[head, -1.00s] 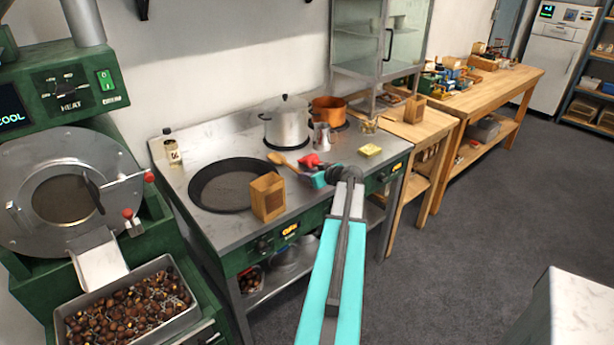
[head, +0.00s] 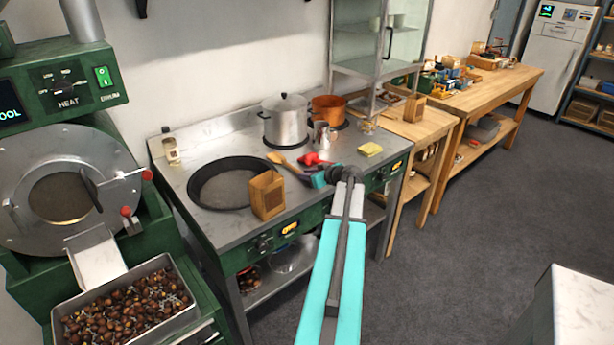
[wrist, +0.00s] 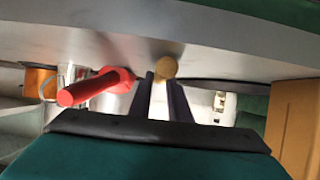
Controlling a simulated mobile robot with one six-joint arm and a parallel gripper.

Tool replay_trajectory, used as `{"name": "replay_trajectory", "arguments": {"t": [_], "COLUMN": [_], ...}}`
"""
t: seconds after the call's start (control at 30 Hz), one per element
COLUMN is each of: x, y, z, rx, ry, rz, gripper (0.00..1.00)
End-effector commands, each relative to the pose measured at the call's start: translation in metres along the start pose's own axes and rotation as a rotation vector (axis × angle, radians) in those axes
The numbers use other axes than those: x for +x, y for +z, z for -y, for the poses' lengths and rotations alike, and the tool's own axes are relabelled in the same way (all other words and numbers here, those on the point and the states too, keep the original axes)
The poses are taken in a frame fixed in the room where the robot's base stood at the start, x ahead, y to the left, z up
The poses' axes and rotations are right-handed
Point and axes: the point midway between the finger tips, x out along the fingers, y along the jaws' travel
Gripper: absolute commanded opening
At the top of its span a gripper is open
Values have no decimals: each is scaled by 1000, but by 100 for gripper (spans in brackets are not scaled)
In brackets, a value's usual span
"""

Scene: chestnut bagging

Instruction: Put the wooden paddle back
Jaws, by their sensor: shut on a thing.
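The wooden paddle (head: 284,161) shows in the head view as a pale wooden piece over the steel stove top, behind the wooden box. In the wrist view its round wooden end (wrist: 165,67) sits between the finger tips. My gripper (head: 306,174) is shut on it, close above the stove top. The gripper's fingers also show in the wrist view (wrist: 163,88). The far part of the paddle is hidden in the wrist view. I cannot tell whether the paddle touches the stove top.
A black pan (head: 228,190) and a wooden box (head: 267,195) stand left of the gripper. A red-handled thing (head: 313,159) lies close behind it. A steel pot (head: 285,122), copper pot (head: 328,108) and metal jug (head: 322,138) stand behind. A yellow sponge (head: 370,149) lies right.

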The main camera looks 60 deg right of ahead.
Motion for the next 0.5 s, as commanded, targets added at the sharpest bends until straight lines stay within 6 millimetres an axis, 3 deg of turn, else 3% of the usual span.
{"name": "replay_trajectory", "arguments": {"t": [0.07, 0.1, 0.2, 0.5], "x": [0, 0, 0, 0], "y": [1, 0, 0, 0], "z": [0, 0, 0, 1], "rx": [0, 0, 0, -1], "ry": [0, 0, 0, -1], "rz": [-1, 0, 0, 0], "gripper": [0, 24, 39, 39]}}
